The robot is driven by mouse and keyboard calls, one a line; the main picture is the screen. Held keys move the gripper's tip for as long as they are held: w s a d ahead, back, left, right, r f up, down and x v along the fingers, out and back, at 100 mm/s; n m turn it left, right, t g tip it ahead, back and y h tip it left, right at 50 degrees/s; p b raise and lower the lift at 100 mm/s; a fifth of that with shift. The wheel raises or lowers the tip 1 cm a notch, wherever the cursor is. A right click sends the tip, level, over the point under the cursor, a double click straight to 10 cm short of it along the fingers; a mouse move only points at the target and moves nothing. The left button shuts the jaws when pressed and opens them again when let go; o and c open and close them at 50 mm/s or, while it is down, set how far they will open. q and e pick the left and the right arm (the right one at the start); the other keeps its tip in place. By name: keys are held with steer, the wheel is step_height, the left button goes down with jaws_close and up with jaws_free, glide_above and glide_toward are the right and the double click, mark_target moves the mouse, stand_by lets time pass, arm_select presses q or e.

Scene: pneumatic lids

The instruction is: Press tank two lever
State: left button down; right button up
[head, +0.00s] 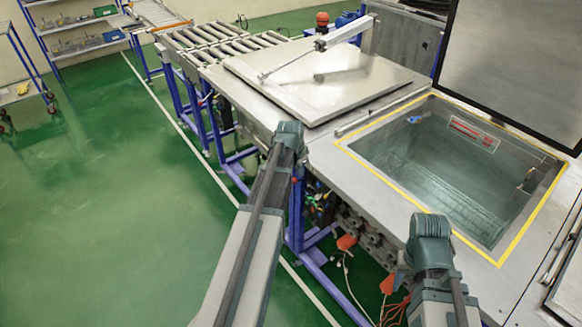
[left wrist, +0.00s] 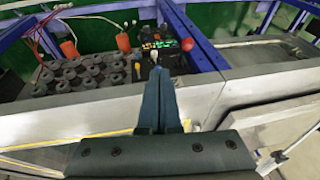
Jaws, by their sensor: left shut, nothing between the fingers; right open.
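My left gripper (left wrist: 158,75) shows in the left wrist view, shut and empty, its fingertips just in front of a dark control block (left wrist: 165,55) under the tank frame. On this block are small levers: a white-tipped one (left wrist: 154,57), a yellow one (left wrist: 137,70) and a red knob (left wrist: 187,44). The fingers hide part of the block, and I cannot tell whether they touch a lever or which lever serves tank two. In the head view, the left gripper is hidden behind my arm; the right gripper is out of sight. One tank lid (head: 320,85) is closed.
An open tank with a yellow-edged rim (head: 385,185) holds clear liquid, its dark lid (head: 515,60) raised. Grey stacked parts (left wrist: 85,75), orange connectors (left wrist: 123,42) and loose cables sit under the frame. Blue legs (head: 297,215) stand beside my left arm.

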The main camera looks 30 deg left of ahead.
mark_target(294, 180)
arm_select(q)
steer(key=shift+t, duration=0.3)
steer(key=a, duration=0.1)
steer(key=a+r, duration=0.1)
steer(key=a, duration=0.1)
steer(key=w+a, duration=0.1)
steer(key=a, duration=0.1)
steer(key=shift+a+r+p, duration=0.2)
steer(key=shift+r+p, duration=0.15)
steer(key=shift+r, duration=0.05)
arm_select(e)
steer(key=shift+w+a+r, duration=0.1)
steer(key=shift+a+r, duration=0.1)
steer(key=shift+r, duration=0.5)
arm_select(q)
steer(key=b+x, duration=1.3)
steer(key=x, duration=0.1)
arm_select(e)
step_height(294, 180, down, 13)
arm_select(q)
steer(key=shift+s+a, duration=0.1)
arm_select(e)
steer(key=shift+f, duration=0.1)
